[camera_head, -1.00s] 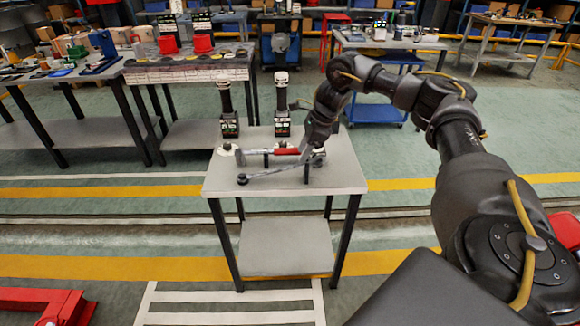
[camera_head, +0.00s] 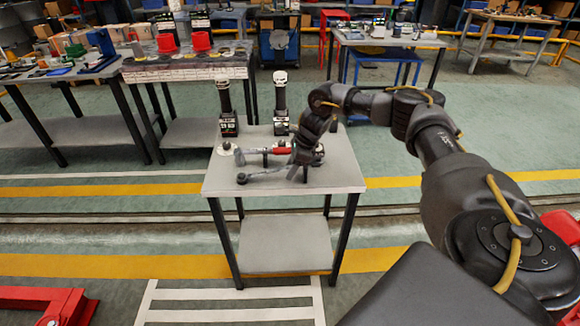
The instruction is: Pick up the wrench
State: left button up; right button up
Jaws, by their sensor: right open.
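A small grey table (camera_head: 222,184) stands in the middle of the view. A long, slim grey tool that looks like the wrench (camera_head: 262,173) lies near its front, with a dark round end at the left. A red-handled tool (camera_head: 279,151) lies just behind it. My right gripper (camera_head: 303,176) points down over the right part of the table, at the right end of the grey tool, and is open. It hides that end, and I cannot tell whether the fingers touch it. My left gripper is not in view.
Two upright black devices with pale tops, one left (camera_head: 227,105) and one right (camera_head: 281,100), stand at the table's back edge. A lower shelf (camera_head: 285,245) is bare. Cluttered workbenches (camera_head: 190,72) stand behind. The table's front strip is clear.

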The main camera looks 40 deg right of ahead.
grip_shut()
jog(key=shift+r, duration=0.1)
dwell(0.4)
